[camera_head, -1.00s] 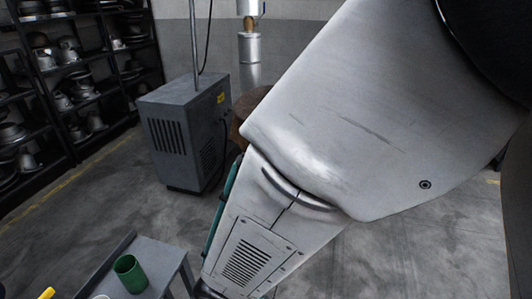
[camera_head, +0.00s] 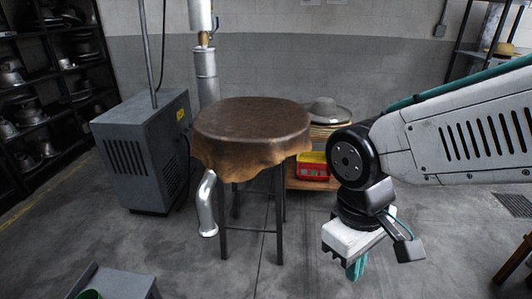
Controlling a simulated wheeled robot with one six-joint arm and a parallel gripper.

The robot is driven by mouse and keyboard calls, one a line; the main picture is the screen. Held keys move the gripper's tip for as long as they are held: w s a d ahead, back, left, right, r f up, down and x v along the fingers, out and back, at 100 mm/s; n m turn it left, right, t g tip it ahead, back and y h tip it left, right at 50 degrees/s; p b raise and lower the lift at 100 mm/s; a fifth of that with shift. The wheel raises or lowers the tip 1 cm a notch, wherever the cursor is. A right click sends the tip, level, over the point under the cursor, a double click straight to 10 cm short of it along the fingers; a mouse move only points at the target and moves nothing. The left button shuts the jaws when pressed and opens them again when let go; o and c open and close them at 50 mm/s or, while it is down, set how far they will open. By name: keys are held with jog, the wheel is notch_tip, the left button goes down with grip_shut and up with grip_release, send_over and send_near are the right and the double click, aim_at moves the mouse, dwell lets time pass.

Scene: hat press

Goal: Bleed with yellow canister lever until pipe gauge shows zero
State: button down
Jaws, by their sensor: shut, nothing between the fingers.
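My gripper (camera_head: 356,269) hangs at the right of centre, pointing down, with teal fingers under a white body. It is shut and empty, in front of and to the right of the round table. A silver vertical pipe (camera_head: 206,75) with a brass-coloured joint stands at the back wall, behind the round table. No dial can be made out on it. No yellow canister or lever can be made out in this view.
A round table (camera_head: 250,118) with a brown leather cover stands at centre. A grey cabinet (camera_head: 145,150) is at left. A red-and-yellow bin (camera_head: 313,167) sits behind. The front floor is clear.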

jog(key=s+d+r+m+t, duration=0.1)
jog(key=d+r+m, duration=0.2)
jog(key=d, duration=0.3)
jog(key=s+d+r+m+t+y, duration=0.1)
jog(key=s+d+r+m, duration=0.1)
jog(key=d+r, duration=0.3)
jog(key=shift+s+d+m+t, duration=0.25)
jog(key=shift+d+m, duration=0.3)
jog(key=shift+m, duration=0.35)
dwell(1.1)
